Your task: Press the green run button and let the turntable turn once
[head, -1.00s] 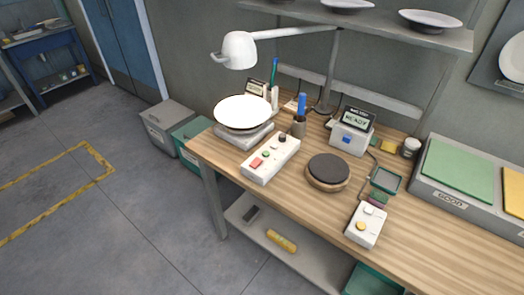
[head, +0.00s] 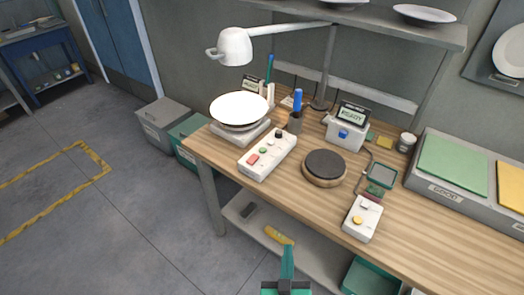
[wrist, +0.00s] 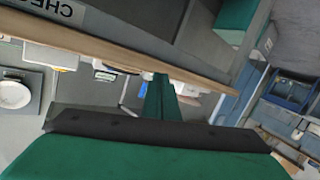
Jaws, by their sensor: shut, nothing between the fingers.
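A white control box (head: 266,156) lies on the wooden bench. It carries a green button (head: 263,150) between a red button (head: 252,160) and a black knob (head: 278,134). Behind it to the left, a white plate (head: 240,107) sits on a low grey base (head: 240,136) under a white lamp (head: 235,47); whatever bears the plate is mostly hidden. A dark round disc on a wooden base (head: 325,165) stands right of the box. My gripper (head: 287,252) is shut and empty in front of the bench, apart from the box. Its green fingers show in the wrist view (wrist: 160,90).
A second white box (head: 362,218) with a yellow button stands near the front edge. A device reading READY (head: 346,132), a pen cup (head: 295,122) and a grey tray (head: 450,195) with green and yellow pads are also on the bench. A shelf with plates hangs above.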

